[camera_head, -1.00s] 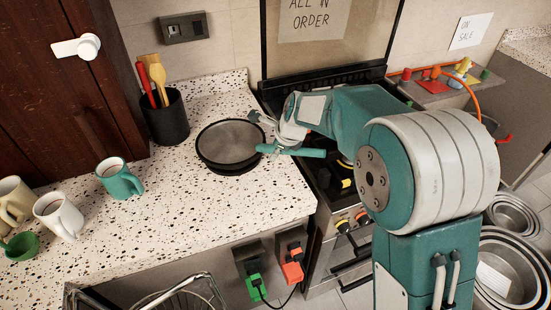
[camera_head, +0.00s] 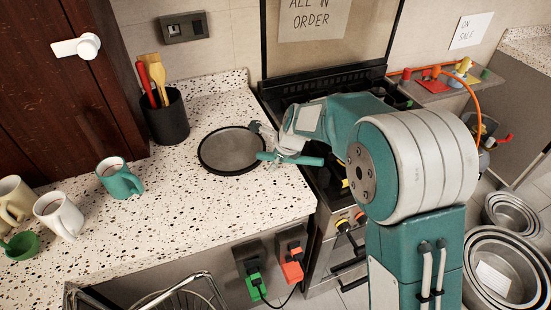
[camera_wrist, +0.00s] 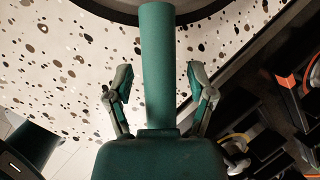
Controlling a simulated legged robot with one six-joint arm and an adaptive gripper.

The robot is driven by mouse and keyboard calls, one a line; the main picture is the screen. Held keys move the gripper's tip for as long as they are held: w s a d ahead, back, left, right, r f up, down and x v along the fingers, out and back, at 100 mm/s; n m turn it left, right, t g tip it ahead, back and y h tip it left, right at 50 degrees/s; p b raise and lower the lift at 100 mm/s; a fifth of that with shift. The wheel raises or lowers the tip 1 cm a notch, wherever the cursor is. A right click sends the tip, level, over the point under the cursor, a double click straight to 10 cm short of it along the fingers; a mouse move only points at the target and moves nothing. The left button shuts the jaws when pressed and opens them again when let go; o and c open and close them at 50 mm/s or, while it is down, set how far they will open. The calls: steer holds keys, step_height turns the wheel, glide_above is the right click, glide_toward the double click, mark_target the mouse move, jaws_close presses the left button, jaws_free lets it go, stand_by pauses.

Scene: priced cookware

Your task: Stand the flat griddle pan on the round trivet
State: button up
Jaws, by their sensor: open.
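The flat griddle pan (camera_head: 230,150) is dark, round and shallow. It lies level and low over the counter, left of the stove. Its teal handle (camera_head: 312,161) points right, towards the stove. The round trivet does not show; the pan hides whatever is directly under it. My gripper (camera_head: 268,143) is at the handle, close to the pan's right edge. In the wrist view, the open fingers of my gripper (camera_wrist: 160,80) stand on either side of the handle (camera_wrist: 156,50), with gaps on both sides. The pan's rim (camera_wrist: 150,17) shows at the top.
A black utensil pot (camera_head: 165,116) stands behind the pan to the left. A teal mug (camera_head: 118,179) and pale mugs (camera_head: 60,214) stand at left. The stove (camera_head: 335,190) adjoins the counter on the right. The speckled counter (camera_head: 190,225) is clear in front of the pan.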

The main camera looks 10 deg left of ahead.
steer(key=s+d+r+n+t, duration=0.1)
steer(key=s+d+r+n, duration=0.15)
steer(key=d+r, duration=0.45)
steer(key=s+d+r+n, duration=0.2)
steer(key=s+d+r, duration=0.25)
steer(key=r, duration=0.45)
steer(key=s+d+n+t+h, duration=0.2)
steer(key=s+d+n+h, duration=0.2)
steer(key=s+d+n, duration=1)
steer(key=s+d, duration=0.5)
steer(key=s, duration=0.2)
steer(key=shift+r, duration=0.25)
